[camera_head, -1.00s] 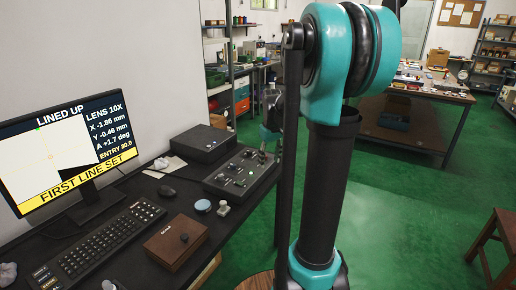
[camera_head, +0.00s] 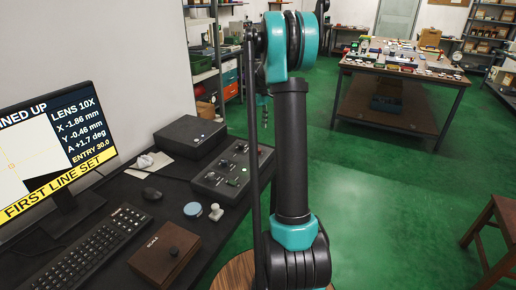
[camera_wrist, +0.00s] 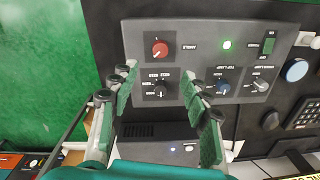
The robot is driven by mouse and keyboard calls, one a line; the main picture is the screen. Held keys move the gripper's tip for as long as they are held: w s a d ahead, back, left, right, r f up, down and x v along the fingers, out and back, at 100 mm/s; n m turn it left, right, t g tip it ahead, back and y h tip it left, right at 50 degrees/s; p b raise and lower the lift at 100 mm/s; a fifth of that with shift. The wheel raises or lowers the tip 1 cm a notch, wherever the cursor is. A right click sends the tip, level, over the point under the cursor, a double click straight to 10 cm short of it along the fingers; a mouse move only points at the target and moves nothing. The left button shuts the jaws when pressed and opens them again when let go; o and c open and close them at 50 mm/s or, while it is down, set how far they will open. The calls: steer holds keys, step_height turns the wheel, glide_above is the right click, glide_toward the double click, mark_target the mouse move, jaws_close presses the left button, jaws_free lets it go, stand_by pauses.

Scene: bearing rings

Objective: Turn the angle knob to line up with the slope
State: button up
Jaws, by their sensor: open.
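The grey control panel (camera_wrist: 205,65) fills the upper middle of the wrist view; it also lies on the desk in the head view (camera_head: 222,184). Its red knob (camera_wrist: 160,49) sits beside a label that seems to read ANGLE, upside down. A black knob (camera_wrist: 160,91) is below it in the picture. My gripper (camera_wrist: 158,76) is open, its green-padded fingers on either side of the black knob's area, apparently above the panel; contact cannot be told. In the head view the gripper is mostly hidden behind my arm. The monitor (camera_head: 50,150) shows A +1.7 deg and FIRST LINE SET.
The panel also bears a blue knob (camera_wrist: 222,87), a grey knob (camera_wrist: 261,85) and a lit green lamp (camera_wrist: 227,44). A black box (camera_head: 190,139) stands behind the panel. A keyboard (camera_head: 100,245) and brown box (camera_head: 165,252) lie nearer.

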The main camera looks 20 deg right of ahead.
mark_target(258, 150)
steer(key=f, duration=1.2)
steer(key=shift+s+a, duration=0.15)
steer(key=shift+a, duration=0.05)
steer(key=shift+c, duration=0.4)
steer(key=shift+r, duration=0.1)
jaws_close()
steer(key=shift+m, duration=0.4)
steer(key=m, duration=0.5)
steer(key=shift+m, duration=0.3)
steer(key=m, duration=0.6)
steer(key=shift+o, duration=0.4)
jaws_free()
steer(key=shift+s, duration=0.1)
